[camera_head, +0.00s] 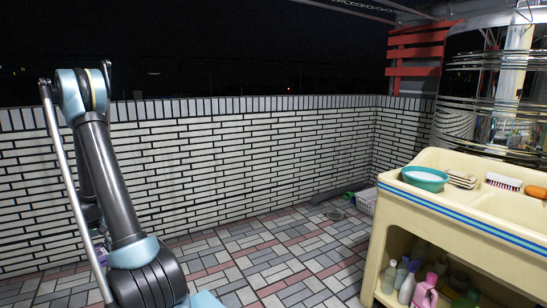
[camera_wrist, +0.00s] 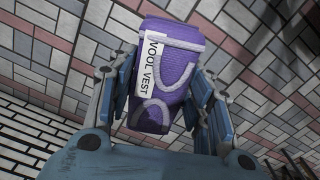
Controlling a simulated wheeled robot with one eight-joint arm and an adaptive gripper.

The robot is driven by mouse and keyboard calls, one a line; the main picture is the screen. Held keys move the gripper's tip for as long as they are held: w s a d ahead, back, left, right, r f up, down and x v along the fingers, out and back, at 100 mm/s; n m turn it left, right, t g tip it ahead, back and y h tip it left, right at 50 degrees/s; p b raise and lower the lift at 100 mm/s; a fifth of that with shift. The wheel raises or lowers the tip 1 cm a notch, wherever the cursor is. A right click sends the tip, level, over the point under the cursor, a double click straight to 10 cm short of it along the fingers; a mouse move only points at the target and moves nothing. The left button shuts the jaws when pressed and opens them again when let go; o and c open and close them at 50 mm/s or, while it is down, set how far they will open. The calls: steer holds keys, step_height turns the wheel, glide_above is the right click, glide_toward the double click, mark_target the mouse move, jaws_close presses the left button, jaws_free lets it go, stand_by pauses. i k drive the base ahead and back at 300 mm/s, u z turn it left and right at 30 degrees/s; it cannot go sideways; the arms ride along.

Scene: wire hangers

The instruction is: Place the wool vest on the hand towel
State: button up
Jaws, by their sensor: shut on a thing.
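The wool vest (camera_wrist: 180,72) is a purple folded bundle with pale trim and a white label reading "WOOL VEST". In the wrist view it sits between the two fingers of my gripper (camera_wrist: 164,95), which is shut on it, with the tiled floor behind. In the head view a small purple patch of the vest (camera_head: 100,255) shows at the lower left, mostly hidden behind my arm. I cannot make out a hand towel in either view.
A cream sink unit (camera_head: 450,219) stands at the right, with a teal basin (camera_head: 425,179) and brushes on top and bottles on its lower shelf. A white basket (camera_head: 366,201) stands by the far corner. A brick wall (camera_head: 260,150) bounds the tiled floor, whose middle is clear.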

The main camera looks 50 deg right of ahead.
mark_target(459, 173)
steer(key=z, duration=0.1)
steer(key=i, duration=0.45)
steer(key=z, duration=3.3)
steer(key=k, duration=0.55)
steer(key=z, duration=0.2)
steer(key=i, duration=0.45)
steer(key=z, duration=0.05)
